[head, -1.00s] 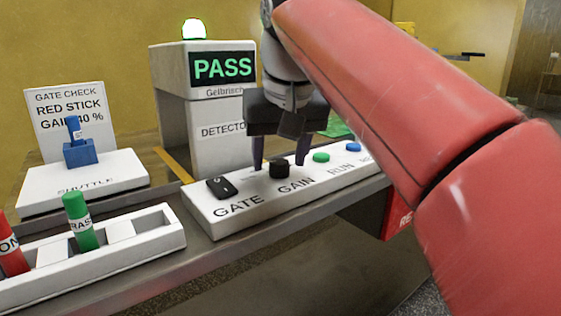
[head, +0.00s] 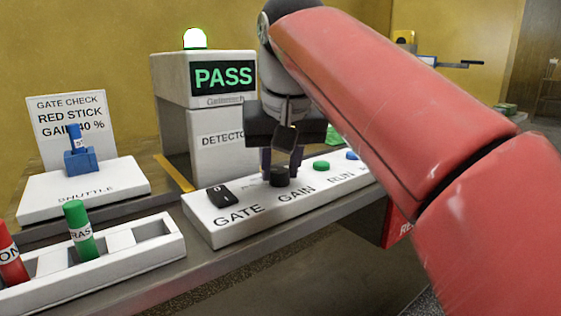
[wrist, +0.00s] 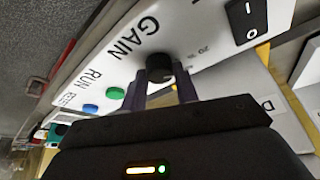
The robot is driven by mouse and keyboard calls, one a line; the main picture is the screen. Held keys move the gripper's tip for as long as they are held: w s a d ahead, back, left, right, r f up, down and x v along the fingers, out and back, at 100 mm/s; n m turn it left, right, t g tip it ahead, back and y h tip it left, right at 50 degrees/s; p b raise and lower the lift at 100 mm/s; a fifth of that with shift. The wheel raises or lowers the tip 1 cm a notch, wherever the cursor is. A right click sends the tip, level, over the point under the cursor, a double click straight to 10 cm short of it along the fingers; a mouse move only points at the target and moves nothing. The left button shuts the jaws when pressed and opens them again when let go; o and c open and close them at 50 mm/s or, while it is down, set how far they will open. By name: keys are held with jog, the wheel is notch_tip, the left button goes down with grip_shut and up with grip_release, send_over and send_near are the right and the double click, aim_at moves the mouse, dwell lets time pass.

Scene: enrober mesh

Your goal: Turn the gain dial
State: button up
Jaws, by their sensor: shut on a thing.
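The gain dial (head: 279,179) is a black round knob on the white control panel (head: 236,226), behind the printed word GAIN. My gripper (head: 281,168) points down over it, shut on the dial with a finger on each side. In the wrist view the dial (wrist: 158,67) sits between the two dark fingertips (wrist: 161,82). Small scale numbers are printed beside it, partly hidden and too small to read surely. The dial's pointer cannot be made out. A sign (head: 69,116) reads GATE CHECK, RED STICK, GAIN 40 %.
A black gate rocker switch (head: 220,195) sits left of the dial; green (head: 321,166) and blue (head: 352,156) buttons sit right. The detector (head: 208,78) behind shows PASS under a lit green lamp. A blue stick (head: 75,138) stands on the shuttle; green (head: 79,229) and red (head: 9,255) sticks stand in the rack.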

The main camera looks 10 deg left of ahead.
jog(key=m+p, duration=0.1)
jog(key=m+h+p, duration=0.1)
jog(key=m, duration=0.1)
jog(key=shift+a+r+t, duration=0.15)
jog(key=shift+r+t, duration=0.05)
jog(key=shift+t, duration=0.1)
jog(key=shift+f+m+h+p, duration=0.1)
jog(key=shift+m+h+p, duration=0.85)
jog(key=shift+m, duration=1.15)
jog(key=shift+a, duration=0.1)
jog(key=o, duration=1)
jog(key=shift+f, duration=0.1)
jog(key=shift+v, duration=3.95)
